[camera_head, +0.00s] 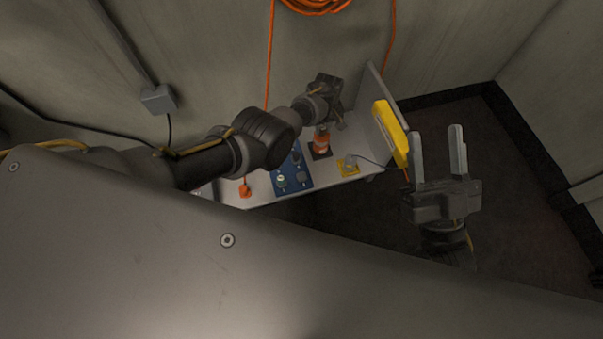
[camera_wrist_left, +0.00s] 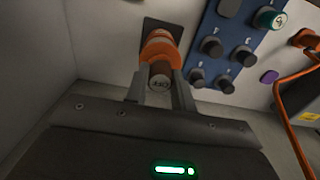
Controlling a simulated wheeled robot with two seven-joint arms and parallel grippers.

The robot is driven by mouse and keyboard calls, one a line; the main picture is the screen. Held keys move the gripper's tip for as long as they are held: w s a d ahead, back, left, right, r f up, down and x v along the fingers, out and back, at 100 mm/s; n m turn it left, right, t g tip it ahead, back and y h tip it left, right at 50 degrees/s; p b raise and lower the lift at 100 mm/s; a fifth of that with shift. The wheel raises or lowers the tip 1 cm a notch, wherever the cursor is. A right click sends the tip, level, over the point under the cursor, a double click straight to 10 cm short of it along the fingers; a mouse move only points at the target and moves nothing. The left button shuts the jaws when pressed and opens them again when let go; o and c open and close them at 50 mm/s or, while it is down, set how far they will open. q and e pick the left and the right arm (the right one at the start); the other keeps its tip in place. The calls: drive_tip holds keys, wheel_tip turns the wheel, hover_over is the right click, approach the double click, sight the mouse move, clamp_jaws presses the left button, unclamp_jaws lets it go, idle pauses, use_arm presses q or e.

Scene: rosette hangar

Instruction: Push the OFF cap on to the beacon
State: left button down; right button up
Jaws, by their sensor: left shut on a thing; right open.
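The beacon (camera_head: 321,142) is orange with a pale band and stands on a dark square plate on the shelf in the head view. It also shows in the left wrist view (camera_wrist_left: 161,46). The OFF cap (camera_wrist_left: 159,80), brownish with lettering on its end, sits between the fingers of my left gripper (camera_wrist_left: 160,76), in line with the beacon. I cannot tell whether cap and beacon touch or how far the cap is on. In the head view my left gripper (camera_head: 328,112) is just above the beacon and hides the cap. My right gripper (camera_head: 437,134) is open and empty, right of the shelf.
A blue panel (camera_head: 290,174) with several knobs lies left of the beacon. A yellow plate (camera_head: 347,166) with a grey cable is to its right. A yellow box (camera_head: 390,133) is on the shelf's upright end panel. An orange object (camera_head: 245,188) stands near the left.

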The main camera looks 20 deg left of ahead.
sight(323, 127)
use_arm(q)
drive_tip(key=shift+f, duration=0.1)
idle(0.3)
drive_tip(key=c, duration=1.1)
unclamp_jaws()
wheel_tip(323, 127, up, 10)
drive_tip(key=p, duration=0.7)
drive_tip(key=shift+f, duration=0.1)
drive_tip(key=shift+r+p, duration=0.3)
drive_tip(key=shift+r, duration=0.25)
drive_tip(key=shift+f, duration=0.1)
